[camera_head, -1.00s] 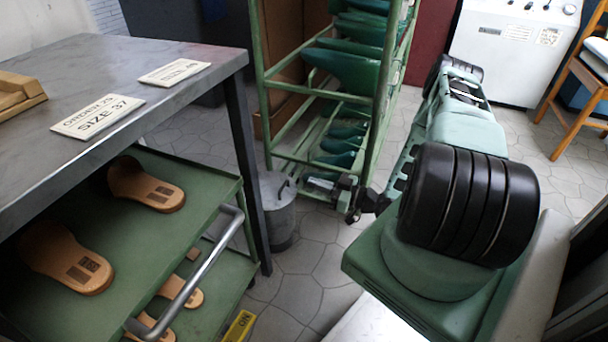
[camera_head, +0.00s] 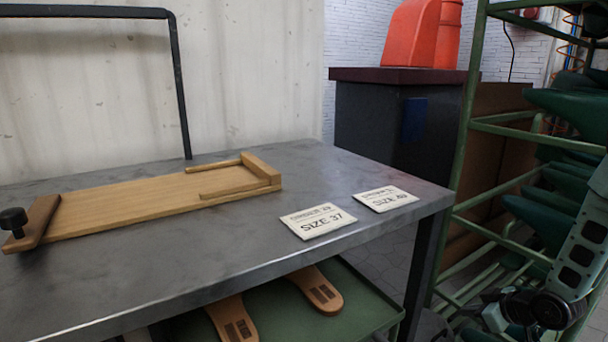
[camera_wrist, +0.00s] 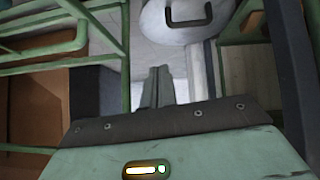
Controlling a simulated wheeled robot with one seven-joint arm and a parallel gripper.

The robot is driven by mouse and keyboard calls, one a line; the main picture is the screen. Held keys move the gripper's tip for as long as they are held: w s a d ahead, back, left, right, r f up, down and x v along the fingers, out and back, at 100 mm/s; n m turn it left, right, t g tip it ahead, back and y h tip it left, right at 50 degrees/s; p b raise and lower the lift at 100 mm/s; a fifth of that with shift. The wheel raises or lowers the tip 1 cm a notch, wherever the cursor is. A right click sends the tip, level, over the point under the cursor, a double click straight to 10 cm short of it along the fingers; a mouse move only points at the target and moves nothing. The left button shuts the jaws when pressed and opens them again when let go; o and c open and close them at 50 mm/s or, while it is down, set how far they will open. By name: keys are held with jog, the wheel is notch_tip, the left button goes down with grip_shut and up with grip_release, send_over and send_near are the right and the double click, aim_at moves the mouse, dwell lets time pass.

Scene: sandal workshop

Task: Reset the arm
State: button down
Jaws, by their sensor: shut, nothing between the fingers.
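My arm shows at the right edge of the head view, with pale green links and black joints. Its end hangs low in front of the green rack. My gripper (camera_wrist: 157,88) points away from the camera in the wrist view, its two narrow fingers together and nothing between them. In the head view, the lower end of the arm is partly cut off by the frame, so the fingertips are hard to make out.
A grey metal table (camera_head: 400,232) holds a wooden jig (camera_head: 140,203) and two size cards (camera_head: 318,221). Sandal soles (camera_head: 318,290) lie on the green shelf below. The green rack (camera_head: 462,135) stands close to my arm. A lidded bin (camera_wrist: 187,20) is near my gripper.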

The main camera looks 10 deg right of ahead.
jog(key=s+a+r+m+g+h, duration=0.25)
jog(key=a+r, duration=0.35)
jog(key=r, duration=0.5)
jog(key=s+a+r+n+g+p, duration=0.1)
jog(key=s+a+r+n+g, duration=0.1)
jog(key=s+a+r, duration=0.5)
jog(key=s+a+r+n+g+p, duration=0.1)
jog(key=s+a+r+g+p, duration=0.15)
jog(key=s+a, duration=0.85)
jog(key=s+a+r+n+g, duration=0.2)
jog(key=s+a+r, duration=0.35)
jog(key=a, duration=0.55)
notch_tip(320, 180, up, 38)
jog(key=p, duration=3.8)
jog(key=shift+f, duration=0.25)
